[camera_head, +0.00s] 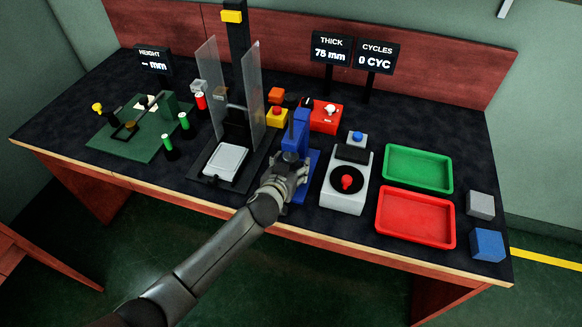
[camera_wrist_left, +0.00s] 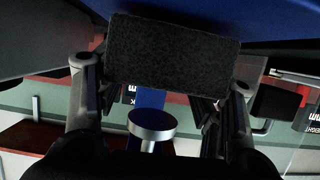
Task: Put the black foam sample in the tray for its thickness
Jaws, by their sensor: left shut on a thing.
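My left gripper (camera_head: 297,168) is at the blue gauge stand (camera_head: 301,128) in the head view. In the left wrist view, my left gripper (camera_wrist_left: 165,75) is shut on the black foam sample (camera_wrist_left: 172,50), a dark rough-textured block between its fingers. A round silver foot (camera_wrist_left: 152,124) shows close to the foam there; I cannot tell whether they touch. The foam is hidden by my gripper in the head view. The green tray (camera_head: 418,168) and red tray (camera_head: 415,218) lie empty to the right. The THICK display (camera_head: 331,50) reads 75 mm. My right gripper is not in view.
A white machine (camera_head: 345,180) with a red knob stands between the gauge and the trays. Grey (camera_head: 481,205) and blue (camera_head: 488,245) blocks sit at the right end. A clear-sided press (camera_head: 226,160) and a green board (camera_head: 135,140) stand to the left.

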